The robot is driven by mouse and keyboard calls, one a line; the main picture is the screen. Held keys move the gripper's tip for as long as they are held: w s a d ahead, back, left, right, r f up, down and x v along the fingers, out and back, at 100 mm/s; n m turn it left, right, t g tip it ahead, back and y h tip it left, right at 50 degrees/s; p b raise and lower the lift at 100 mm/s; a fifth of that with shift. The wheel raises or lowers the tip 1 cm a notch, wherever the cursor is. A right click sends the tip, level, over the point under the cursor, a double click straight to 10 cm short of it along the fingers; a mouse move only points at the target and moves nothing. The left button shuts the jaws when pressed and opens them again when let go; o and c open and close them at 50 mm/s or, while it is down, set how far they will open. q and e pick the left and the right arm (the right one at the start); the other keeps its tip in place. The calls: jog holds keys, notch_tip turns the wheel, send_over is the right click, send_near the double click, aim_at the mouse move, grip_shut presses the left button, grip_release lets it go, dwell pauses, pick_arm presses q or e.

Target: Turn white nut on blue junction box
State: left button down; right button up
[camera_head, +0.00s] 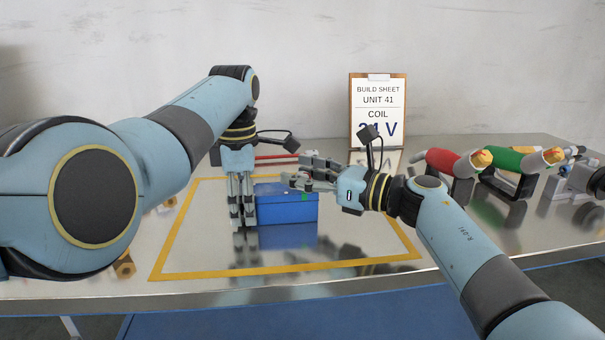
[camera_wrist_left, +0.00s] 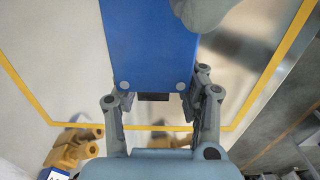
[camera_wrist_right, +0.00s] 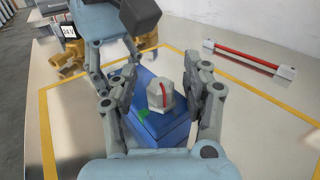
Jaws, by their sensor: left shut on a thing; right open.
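The blue junction box (camera_head: 288,208) sits on the shiny table inside a yellow outline. My left gripper (camera_head: 242,222) points down at its left end and is shut on it; the left wrist view shows the box (camera_wrist_left: 150,45) reaching down to between the fingers (camera_wrist_left: 160,115). The white nut (camera_wrist_right: 160,94), faceted with a red line across its top, stands on the box in the right wrist view. A green mark (camera_wrist_right: 143,114) is on the box beside it. My right gripper (camera_wrist_right: 162,85) is open, its fingers on either side of the nut; contact cannot be told.
A clipboard reading "BUILD SHEET UNIT 41 COIL" (camera_head: 378,105) stands behind. A red bar with white ends (camera_wrist_right: 250,58) lies behind the box. Red (camera_head: 450,162) and green (camera_head: 520,160) cylinders on stands are at right. Brass-coloured fittings (camera_wrist_left: 72,148) lie left of the outline. The table before the box is clear.

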grip_shut()
dwell(0.3)
jog(key=shift+a+m+t+h, duration=0.1)
jog(key=shift+m+t+h, duration=0.2)
jog(key=shift+m+t, duration=0.15)
jog(key=shift+m+t+h, duration=0.35)
jog(key=shift+t+h, duration=0.05)
jog(key=shift+t, duration=0.15)
grip_release()
